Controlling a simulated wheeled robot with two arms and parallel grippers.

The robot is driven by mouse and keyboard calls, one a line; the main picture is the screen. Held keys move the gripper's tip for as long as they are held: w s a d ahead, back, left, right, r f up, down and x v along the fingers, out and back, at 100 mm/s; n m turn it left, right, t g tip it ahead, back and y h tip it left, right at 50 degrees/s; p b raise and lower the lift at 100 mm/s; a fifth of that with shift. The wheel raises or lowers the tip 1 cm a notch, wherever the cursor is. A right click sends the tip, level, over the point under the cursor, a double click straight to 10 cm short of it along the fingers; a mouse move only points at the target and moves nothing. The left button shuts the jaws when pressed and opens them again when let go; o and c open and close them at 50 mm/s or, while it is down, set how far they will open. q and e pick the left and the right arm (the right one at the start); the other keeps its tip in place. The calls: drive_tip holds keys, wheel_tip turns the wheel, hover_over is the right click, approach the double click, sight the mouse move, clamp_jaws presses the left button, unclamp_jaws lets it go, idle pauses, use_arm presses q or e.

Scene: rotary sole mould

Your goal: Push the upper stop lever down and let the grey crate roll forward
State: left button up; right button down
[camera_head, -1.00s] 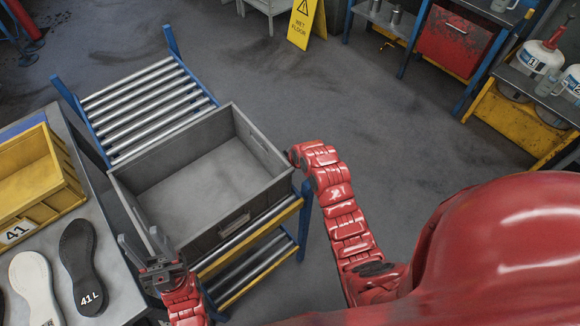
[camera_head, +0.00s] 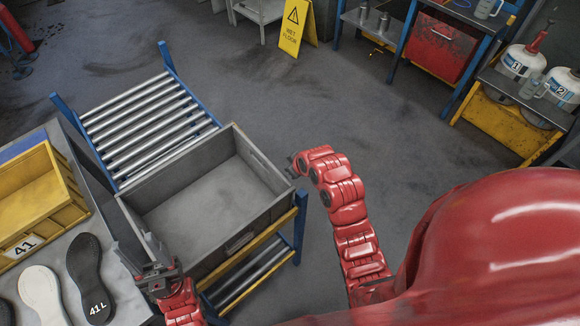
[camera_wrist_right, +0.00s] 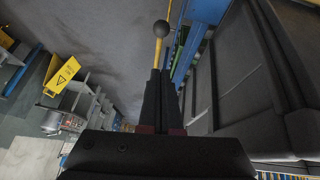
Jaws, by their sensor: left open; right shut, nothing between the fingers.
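The grey crate (camera_head: 215,185) is an empty open box. It sits on the lower front part of the roller rack (camera_head: 150,118), and its dark wall (camera_wrist_right: 240,60) fills the right of the right wrist view. My left gripper (camera_head: 150,262) is open at the crate's near left corner.
A table at the left holds a yellow bin (camera_head: 40,200) marked 41 and several shoe soles (camera_head: 88,275). A wet floor sign (camera_head: 292,28) stands on the floor at the back. The floor right of the rack is clear.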

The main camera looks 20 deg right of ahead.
drive_tip(key=d+p+v, duration=0.1)
drive_tip(key=p+v, duration=0.8)
drive_tip(key=v, duration=0.8)
drive_tip(key=shift+s+d+f, duration=0.15)
drive_tip(key=shift+s+d, duration=0.05)
drive_tip(key=shift+d, duration=0.15)
idle(0.4)
